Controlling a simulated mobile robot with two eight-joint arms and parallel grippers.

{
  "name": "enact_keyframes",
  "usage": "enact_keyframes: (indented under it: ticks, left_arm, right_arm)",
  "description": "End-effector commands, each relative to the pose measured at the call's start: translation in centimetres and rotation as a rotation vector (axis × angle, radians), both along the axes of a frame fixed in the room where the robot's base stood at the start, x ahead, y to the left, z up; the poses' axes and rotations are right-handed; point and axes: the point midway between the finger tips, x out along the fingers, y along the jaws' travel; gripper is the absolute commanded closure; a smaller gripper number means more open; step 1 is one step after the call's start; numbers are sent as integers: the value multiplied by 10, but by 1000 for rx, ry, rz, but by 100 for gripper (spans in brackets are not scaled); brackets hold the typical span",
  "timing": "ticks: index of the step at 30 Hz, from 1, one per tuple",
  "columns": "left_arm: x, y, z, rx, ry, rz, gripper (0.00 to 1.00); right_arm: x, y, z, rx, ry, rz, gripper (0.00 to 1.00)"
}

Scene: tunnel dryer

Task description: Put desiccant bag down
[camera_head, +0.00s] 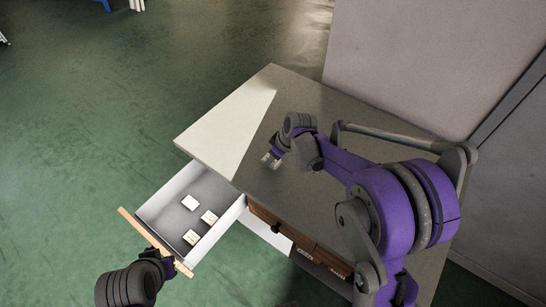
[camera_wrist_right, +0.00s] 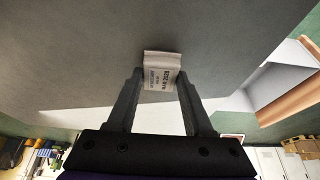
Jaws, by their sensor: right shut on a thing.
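A small pale desiccant bag (camera_wrist_right: 161,72) with printed text is between the fingertips of my right gripper (camera_wrist_right: 158,82) in the right wrist view. The gripper is shut on it. In the head view my right gripper (camera_head: 271,160) is over the grey table top (camera_head: 310,100), low and near its front-left part. I cannot tell whether the bag touches the surface. My left gripper (camera_head: 166,262) is at the wooden front of the open drawer (camera_head: 150,237); its fingers are mostly hidden, so its opening is unclear.
Three small white packets (camera_head: 190,202) lie in the open drawer. Closed wooden drawers (camera_head: 285,232) are under the table front. The table top's left and back are clear.

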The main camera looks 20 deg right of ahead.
Motion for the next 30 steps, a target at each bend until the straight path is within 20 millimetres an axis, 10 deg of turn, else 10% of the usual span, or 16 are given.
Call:
enact_keyframes:
  ticks: [5,6,10,22,30]
  left_arm:
    - [-1,0,-4,0,2,0,100]
    - [-1,0,-3,0,1,0,100]
    - [-1,0,-3,0,1,0,100]
    - [0,0,1,0,-1,0,100]
    - [1,0,6,0,-3,0,100]
  right_arm:
    - [0,0,-4,0,0,0,100]
    - [0,0,-3,0,0,0,42]
    - [0,0,-3,0,0,0,19]
    - [-1,-1,6,0,0,-1,19]
    - [-18,-14,54,-1,1,-2,19]
